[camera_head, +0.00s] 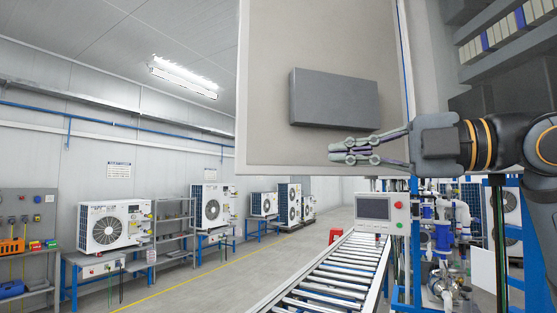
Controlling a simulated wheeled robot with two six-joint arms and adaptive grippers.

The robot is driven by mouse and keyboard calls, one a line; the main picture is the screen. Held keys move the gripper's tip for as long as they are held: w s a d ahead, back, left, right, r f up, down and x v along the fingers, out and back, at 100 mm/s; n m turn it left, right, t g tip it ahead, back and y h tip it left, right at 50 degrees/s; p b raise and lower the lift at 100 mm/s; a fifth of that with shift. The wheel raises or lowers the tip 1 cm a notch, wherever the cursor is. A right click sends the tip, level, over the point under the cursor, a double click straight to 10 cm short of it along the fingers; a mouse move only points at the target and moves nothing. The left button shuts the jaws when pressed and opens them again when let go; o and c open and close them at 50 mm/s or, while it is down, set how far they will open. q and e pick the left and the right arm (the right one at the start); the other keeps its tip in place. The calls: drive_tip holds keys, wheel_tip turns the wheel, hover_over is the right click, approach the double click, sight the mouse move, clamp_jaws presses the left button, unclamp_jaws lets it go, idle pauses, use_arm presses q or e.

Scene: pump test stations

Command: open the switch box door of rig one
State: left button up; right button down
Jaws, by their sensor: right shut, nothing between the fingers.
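The switch box door (270,70) is a large beige panel in the upper middle, swung open with its inner side facing me. A dark grey flat box (335,98) is fixed on it. The switch box interior (500,60) shows at the upper right, with rows of pale terminal modules and dark slotted ducts. My right gripper (338,153) comes in from the right, shut and empty, in front of the door's lower right part. I cannot tell whether its fingers touch the door. My left gripper is out of view.
Below the door stands a control panel with a screen (375,208) beside a roller conveyor (325,275). Blue pumps and pipes (443,238) fill the lower right. White fan units (112,226) on blue benches line the left wall. The floor between is clear.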

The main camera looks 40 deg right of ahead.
drive_tip(key=p, duration=0.5)
approach(257, 159)
drive_tip(key=a, duration=0.3)
drive_tip(key=w, duration=0.4)
drive_tip(key=shift+w+d+r+p, duration=0.1)
drive_tip(key=shift+w+r+p, duration=0.1)
drive_tip(key=shift+p, duration=0.1)
drive_tip(key=shift+w+d+f, duration=0.15)
drive_tip(key=shift+w+d, duration=0.15)
drive_tip(key=shift+w, duration=0.15)
drive_tip(key=shift+a, duration=0.1)
